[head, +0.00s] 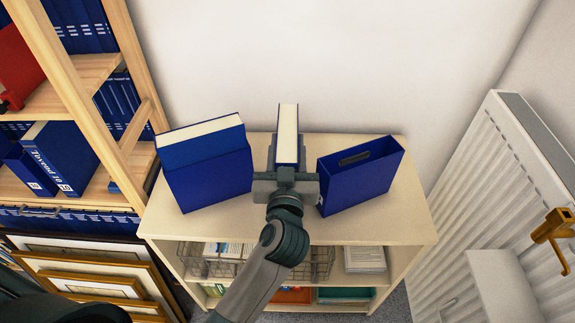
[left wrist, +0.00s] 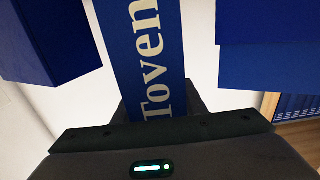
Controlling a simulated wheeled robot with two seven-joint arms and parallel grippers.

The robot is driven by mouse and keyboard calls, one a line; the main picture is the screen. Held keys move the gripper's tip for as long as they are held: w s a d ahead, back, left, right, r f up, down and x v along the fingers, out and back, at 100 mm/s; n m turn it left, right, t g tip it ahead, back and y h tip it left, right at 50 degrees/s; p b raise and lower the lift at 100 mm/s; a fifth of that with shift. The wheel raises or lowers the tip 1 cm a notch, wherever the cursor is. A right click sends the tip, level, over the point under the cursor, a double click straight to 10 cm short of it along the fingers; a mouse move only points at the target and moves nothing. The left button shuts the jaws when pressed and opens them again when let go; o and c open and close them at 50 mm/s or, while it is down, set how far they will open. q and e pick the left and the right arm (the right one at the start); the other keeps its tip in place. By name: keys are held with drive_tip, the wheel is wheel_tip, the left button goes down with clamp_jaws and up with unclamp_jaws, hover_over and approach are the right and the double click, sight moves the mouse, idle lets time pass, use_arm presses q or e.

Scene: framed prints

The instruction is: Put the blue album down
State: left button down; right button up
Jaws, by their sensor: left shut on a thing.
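The blue album (head: 288,150) has pale page edges and stands upright at the middle of the low cream cabinet (head: 335,233), between two blue box-like things. In the left wrist view the album's spine (left wrist: 150,50) reads "Toven". My left gripper (head: 287,182) is shut on the album at its near end. The album's lower edge is hidden by the gripper, so I cannot tell whether it touches the cabinet top. My right gripper is not in view.
A blue case with a pale-edged album (head: 207,170) stands left of the gripper. A blue case with a dark slot (head: 362,182) stands close on the right. A wooden shelf (head: 95,70) is at left, a white radiator (head: 500,170) at right. The cabinet's front strip is bare.

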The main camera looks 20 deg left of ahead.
use_arm(q)
drive_tip(key=shift+r, duration=0.2)
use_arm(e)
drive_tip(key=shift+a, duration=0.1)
use_arm(q)
drive_tip(key=shift+r, duration=0.5)
wheel_tip(320, 180, up, 5)
drive_tip(key=shift+f+p, duration=0.1)
drive_tip(key=shift+p, duration=0.4)
wheel_tip(320, 180, up, 3)
drive_tip(key=shift+r, duration=0.5)
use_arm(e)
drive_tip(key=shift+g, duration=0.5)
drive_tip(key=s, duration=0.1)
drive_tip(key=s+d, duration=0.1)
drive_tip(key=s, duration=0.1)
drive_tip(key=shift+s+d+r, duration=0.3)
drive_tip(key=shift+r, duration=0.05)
use_arm(q)
drive_tip(key=shift+p, duration=0.3)
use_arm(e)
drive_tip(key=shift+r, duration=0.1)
